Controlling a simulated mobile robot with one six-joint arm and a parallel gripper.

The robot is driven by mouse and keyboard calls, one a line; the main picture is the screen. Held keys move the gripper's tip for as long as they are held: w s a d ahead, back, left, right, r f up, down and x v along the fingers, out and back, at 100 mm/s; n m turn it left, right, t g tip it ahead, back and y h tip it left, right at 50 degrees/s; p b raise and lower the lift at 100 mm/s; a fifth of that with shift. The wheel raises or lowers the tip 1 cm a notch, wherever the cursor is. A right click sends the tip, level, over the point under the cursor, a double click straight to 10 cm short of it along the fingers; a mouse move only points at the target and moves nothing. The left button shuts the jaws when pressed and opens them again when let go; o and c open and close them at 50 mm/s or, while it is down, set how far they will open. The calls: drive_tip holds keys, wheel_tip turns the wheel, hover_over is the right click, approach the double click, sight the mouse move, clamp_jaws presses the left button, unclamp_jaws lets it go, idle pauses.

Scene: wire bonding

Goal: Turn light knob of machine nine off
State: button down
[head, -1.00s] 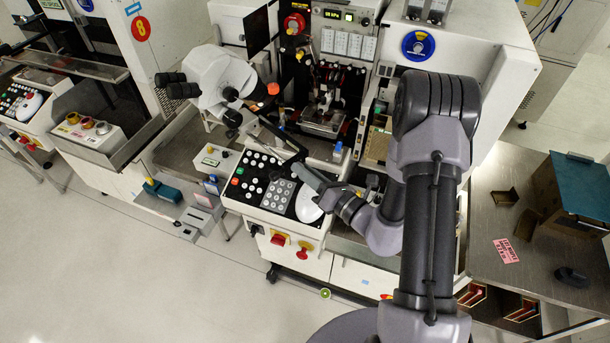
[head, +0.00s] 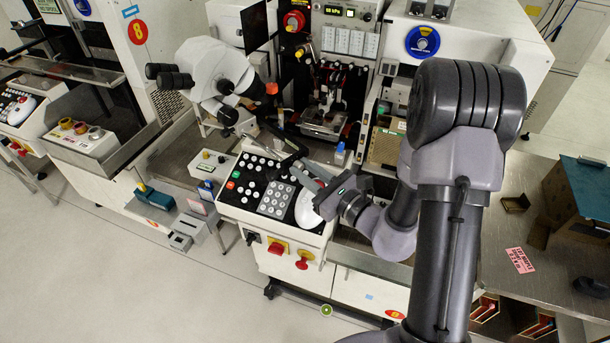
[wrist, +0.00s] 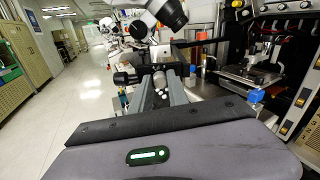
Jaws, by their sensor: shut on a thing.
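The middle machine (head: 262,228) has a dark panel with buttons, a keypad (head: 273,197) and a white mouse (head: 308,208). I read no number on it; the machine to its left bears a red 8. My gripper (head: 295,171) reaches over this panel from the right, its fingers pointing up-left to a black bar (head: 283,148) below the microscope. In the wrist view my gripper (wrist: 160,80) is shut around a small dark knob-like part at the fingertips, with a gap between the fingers. I take it for the light knob, but it is mostly hidden and its setting cannot be read.
The microscope (head: 222,82) hangs just beyond the fingertips; it also shows in the wrist view (wrist: 163,12). A small white control box (head: 212,165) stands left of the panel. Red switches (head: 303,259) stick out of the front. The floor at lower left is clear.

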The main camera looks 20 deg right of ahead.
drive_tip(key=shift+n+b, duration=0.3)
drive_tip(key=shift+n, duration=0.1)
drive_tip(key=c, duration=1.3)
unclamp_jaws()
drive_tip(key=p+v, duration=0.5)
drive_tip(key=v, duration=1.2)
drive_tip(key=shift+s, duration=0.15)
drive_tip(key=shift+r, duration=0.1)
